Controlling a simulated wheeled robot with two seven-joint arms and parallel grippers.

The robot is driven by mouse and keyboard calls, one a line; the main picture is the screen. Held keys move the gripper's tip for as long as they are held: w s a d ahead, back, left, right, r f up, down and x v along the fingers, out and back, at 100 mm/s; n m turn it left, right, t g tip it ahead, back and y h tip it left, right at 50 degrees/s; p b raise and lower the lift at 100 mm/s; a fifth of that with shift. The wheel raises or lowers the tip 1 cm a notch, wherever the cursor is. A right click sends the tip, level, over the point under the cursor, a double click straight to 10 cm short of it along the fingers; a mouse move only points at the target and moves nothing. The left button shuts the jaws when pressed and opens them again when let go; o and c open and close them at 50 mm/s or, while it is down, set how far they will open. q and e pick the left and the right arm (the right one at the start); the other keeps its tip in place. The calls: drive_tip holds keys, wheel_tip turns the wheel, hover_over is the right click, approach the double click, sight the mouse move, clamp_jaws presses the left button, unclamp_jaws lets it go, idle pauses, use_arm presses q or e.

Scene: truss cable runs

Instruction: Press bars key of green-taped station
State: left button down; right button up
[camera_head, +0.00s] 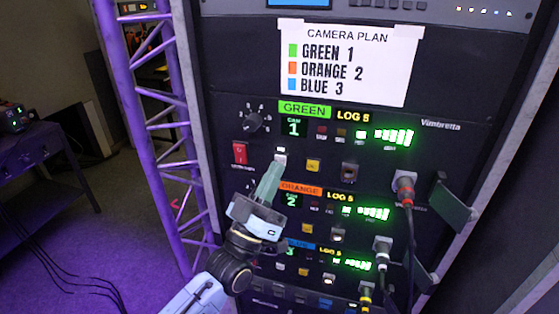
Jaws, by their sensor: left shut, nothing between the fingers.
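The green-taped station (305,110) is the top unit in the rack, with a green "GREEN" label, a "CAM 1" display (293,128) and a lit green meter (394,137). Below the display sit a pale key (281,151), a yellow key (313,165) and a dark key (349,171). Their lettering is too small to read, so I cannot tell which is bars. My left gripper (279,163) is shut and empty, with its tips just under or at the pale key; contact cannot be told. It hides part of the panel below. My right gripper is not in view.
The orange (300,188) and blue stations sit below, partly behind my left arm. A red switch (239,152) and a knob (253,123) are left of the keys. A purple truss (160,130) stands left; a paper camera plan (345,62) is above.

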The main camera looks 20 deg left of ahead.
use_arm(q)
drive_tip(key=shift+s+a+p, duration=0.1)
drive_tip(key=shift+s+p, duration=1.15)
drive_tip(key=shift+s, duration=1.7)
